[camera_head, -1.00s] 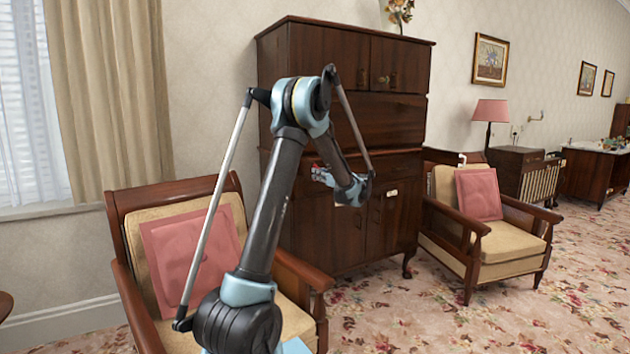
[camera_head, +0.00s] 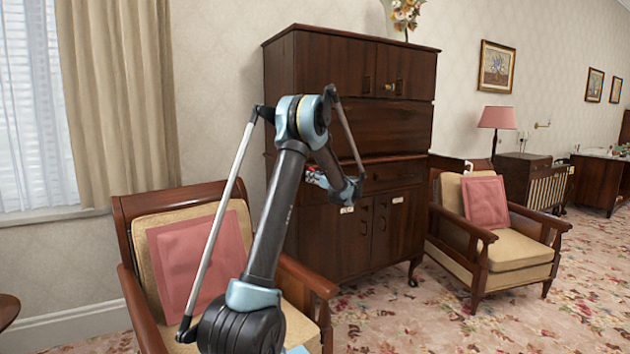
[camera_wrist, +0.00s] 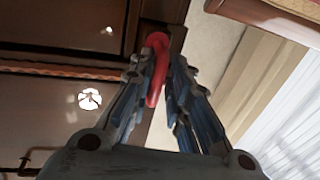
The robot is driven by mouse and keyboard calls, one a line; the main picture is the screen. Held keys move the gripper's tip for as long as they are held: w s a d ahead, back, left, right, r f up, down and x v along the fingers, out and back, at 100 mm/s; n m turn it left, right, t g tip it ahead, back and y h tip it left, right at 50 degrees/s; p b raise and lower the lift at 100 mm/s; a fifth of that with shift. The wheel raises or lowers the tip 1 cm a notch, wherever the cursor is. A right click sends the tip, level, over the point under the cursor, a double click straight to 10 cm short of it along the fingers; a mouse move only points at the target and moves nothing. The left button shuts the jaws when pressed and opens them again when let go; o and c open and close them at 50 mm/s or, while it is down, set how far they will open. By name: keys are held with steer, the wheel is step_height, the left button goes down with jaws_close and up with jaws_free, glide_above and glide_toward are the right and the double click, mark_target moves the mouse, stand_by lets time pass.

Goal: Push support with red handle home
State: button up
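The dark wooden cabinet (camera_head: 345,70) stands against the wall in the head view, behind my arm. In the wrist view the red handle (camera_wrist: 157,65) is an upright, curved red piece between my two fingers, in front of dark wood. My gripper (camera_wrist: 160,68) has its fingers drawn close on both sides of it, with the left finger touching or nearly touching. In the head view my gripper (camera_head: 318,177) is at the cabinet's left front, at mid height. The support behind the handle is mostly hidden, so how far it stands out cannot be told.
An armchair with a pink cushion (camera_head: 198,262) stands close below my arm at left. Another armchair (camera_head: 500,235) is right of the cabinet. A curtain (camera_head: 118,95) and window are at far left. Flowered carpet (camera_head: 400,325) lies open in front.

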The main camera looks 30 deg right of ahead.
steer(key=shift+o, duration=0.5)
steer(key=shift+w+a+f, duration=0.1)
steer(key=shift+a+f, duration=0.05)
steer(key=shift+a, duration=0.1)
steer(key=shift+d, duration=0.15)
steer(key=shift+s+d, duration=0.2)
steer(key=shift+d, duration=0.15)
